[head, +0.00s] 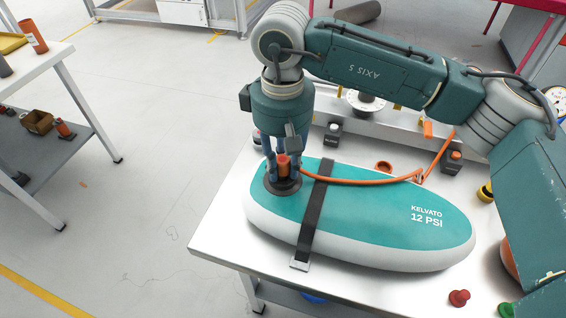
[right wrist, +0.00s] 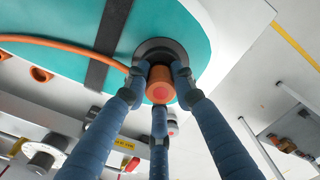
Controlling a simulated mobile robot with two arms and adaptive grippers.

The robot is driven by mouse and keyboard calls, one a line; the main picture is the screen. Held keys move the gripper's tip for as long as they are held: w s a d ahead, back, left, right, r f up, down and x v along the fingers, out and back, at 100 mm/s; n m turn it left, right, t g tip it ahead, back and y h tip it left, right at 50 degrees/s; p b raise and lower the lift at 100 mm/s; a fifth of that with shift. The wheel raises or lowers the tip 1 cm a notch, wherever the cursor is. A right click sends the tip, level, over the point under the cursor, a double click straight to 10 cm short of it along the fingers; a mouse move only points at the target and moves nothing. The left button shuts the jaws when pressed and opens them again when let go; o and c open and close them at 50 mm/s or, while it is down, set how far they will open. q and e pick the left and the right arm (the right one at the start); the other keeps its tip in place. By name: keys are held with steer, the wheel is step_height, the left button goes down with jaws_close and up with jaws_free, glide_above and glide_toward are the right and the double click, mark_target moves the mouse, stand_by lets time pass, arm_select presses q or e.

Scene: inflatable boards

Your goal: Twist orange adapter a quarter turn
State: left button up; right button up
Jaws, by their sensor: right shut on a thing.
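The orange adapter (head: 283,166) stands upright in the dark round valve (head: 283,186) near the left end of the teal and white inflatable board (head: 385,205). An orange hose runs from it to the right. My right gripper (head: 282,172) points down over the valve, its blue fingers around the adapter. In the right wrist view the gripper (right wrist: 160,85) has its fingertips closed on the sides of the orange adapter (right wrist: 161,84), at the dark valve ring (right wrist: 160,52). How far the adapter is turned cannot be told. My left gripper is not in view.
A black strap (head: 316,210) crosses the board on the white table (head: 225,245). The orange hose (head: 360,181) arcs over the board towards fittings behind it. A red knob (head: 459,298) lies at the front right. A shelf table (head: 60,85) stands at the left.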

mark_target(283, 159)
steer(key=shift+w+r+p, duration=0.1)
steer(key=shift+r+p, duration=0.5)
steer(key=shift+r, duration=1.15)
steer(key=shift+r+p, duration=0.9)
steer(key=shift+r, duration=1.1)
